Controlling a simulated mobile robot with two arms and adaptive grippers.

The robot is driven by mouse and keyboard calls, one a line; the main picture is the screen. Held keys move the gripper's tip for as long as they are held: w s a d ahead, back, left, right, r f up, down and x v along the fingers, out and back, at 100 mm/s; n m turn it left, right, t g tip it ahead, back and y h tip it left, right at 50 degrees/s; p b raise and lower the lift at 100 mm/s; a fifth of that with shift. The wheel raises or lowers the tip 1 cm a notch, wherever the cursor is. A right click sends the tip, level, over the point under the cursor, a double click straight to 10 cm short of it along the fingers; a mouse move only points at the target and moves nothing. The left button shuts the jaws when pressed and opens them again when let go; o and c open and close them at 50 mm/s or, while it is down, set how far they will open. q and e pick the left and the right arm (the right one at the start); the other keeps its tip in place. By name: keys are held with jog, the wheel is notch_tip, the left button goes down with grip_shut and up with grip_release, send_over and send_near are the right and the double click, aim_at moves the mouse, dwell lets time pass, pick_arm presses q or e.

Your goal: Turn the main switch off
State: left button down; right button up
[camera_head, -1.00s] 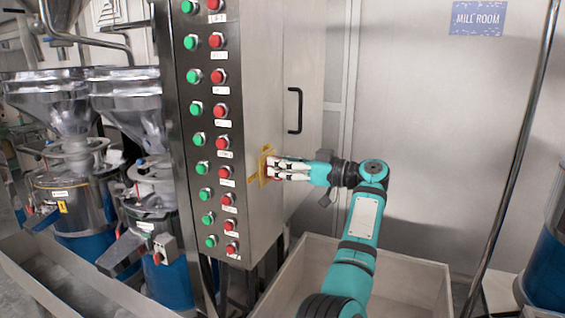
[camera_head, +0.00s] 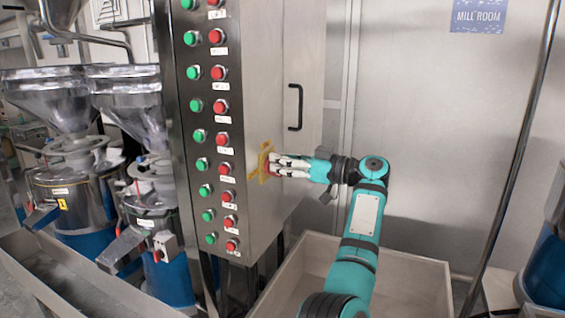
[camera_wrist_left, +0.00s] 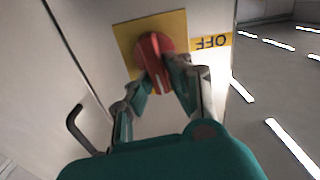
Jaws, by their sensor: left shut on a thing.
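The main switch is a red rotary knob (camera_wrist_left: 152,58) on a yellow plate (camera_wrist_left: 124,34) on the side of the metal control cabinet (camera_head: 262,95). In the left wrist view a yellow label reading OFF (camera_wrist_left: 212,42) is beside the plate. My left gripper (camera_wrist_left: 160,85) has its fingers on both sides of the knob and is shut on it. In the head view my left gripper (camera_head: 272,167) is at the cabinet side and mostly hides the knob. The knob's exact angle is hard to tell there. My right gripper is not in view.
The cabinet front carries green (camera_head: 195,73) and red (camera_head: 218,73) buttons. A black door handle (camera_head: 296,108) is above my left gripper. A bin (camera_head: 411,262) is below my arm. Grinders with metal hoppers (camera_head: 42,100) stand at left. A pole (camera_head: 515,150) stands at right.

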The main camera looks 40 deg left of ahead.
pick_arm(q)
jog(key=n+b, duration=0.1)
jog(key=n, duration=0.1)
jog(key=n+b, duration=0.1)
jog(key=n, duration=0.2)
jog(key=s+f+n+b, duration=0.1)
jog(key=n+b, duration=0.1)
jog(key=shift+d+n, duration=0.2)
jog(key=shift+n, duration=0.2)
jog(key=n+b, duration=0.2)
jog(key=n, duration=0.1)
jog(key=n+b, duration=0.1)
jog(key=n, duration=0.1)
jog(key=shift+s+f, duration=0.25)
jog(key=shift+f, duration=0.1)
jog(key=shift+d+f+n+b, duration=0.1)
jog(key=shift+f+n+b, duration=0.1)
jog(key=shift+n+b, duration=1.4)
jog(key=shift+n+p, duration=0.35)
jog(key=shift+n, duration=0.25)
